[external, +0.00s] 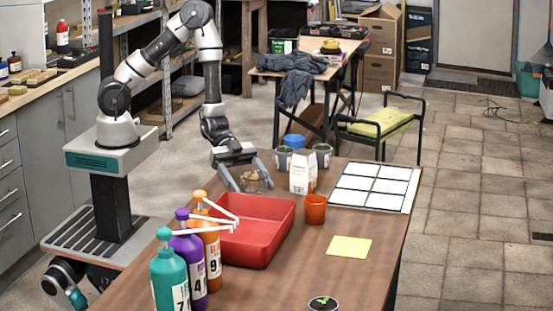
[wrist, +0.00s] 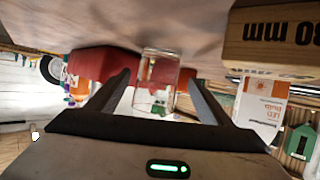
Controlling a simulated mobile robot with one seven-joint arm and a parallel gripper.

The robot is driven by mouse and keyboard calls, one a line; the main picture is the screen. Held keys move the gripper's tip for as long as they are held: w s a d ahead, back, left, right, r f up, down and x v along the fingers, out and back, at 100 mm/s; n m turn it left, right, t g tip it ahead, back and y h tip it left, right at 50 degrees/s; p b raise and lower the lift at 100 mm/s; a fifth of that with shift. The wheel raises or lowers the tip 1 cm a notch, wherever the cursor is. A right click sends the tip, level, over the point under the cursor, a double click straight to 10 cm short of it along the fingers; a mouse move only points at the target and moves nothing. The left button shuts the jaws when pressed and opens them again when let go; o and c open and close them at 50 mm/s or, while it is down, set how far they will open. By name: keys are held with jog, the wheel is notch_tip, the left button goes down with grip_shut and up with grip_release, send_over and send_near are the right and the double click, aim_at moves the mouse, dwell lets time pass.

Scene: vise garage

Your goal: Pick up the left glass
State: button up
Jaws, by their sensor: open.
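A clear glass (external: 257,181) stands on the wooden table behind the red tray, and something brownish shows in or through it. In the wrist view the glass (wrist: 158,85) appears between the two fingers, near their tips. My gripper (external: 249,186) is open, low over the table's far left edge, with a finger on either side of the glass. In the wrist view my gripper (wrist: 157,76) is empty, and I cannot tell whether either finger touches the glass. I cannot make out a second clear glass.
A red tray (external: 262,252) lies in front of the glass, beside several pump bottles (external: 188,262). A white carton (external: 303,172), an orange cup (external: 315,208) and potted plants (external: 323,155) stand to the right. Bare table surrounds the yellow sheet (external: 349,246).

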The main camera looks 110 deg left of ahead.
aim_at(256, 194)
jog(key=x, duration=0.4)
jog(key=shift+s+d+f+b, duration=0.1)
jog(key=shift+d+b, duration=0.15)
jog(key=shift+b, duration=0.1)
jog(key=c, duration=1.4)
jog(key=shift+c, duration=0.2)
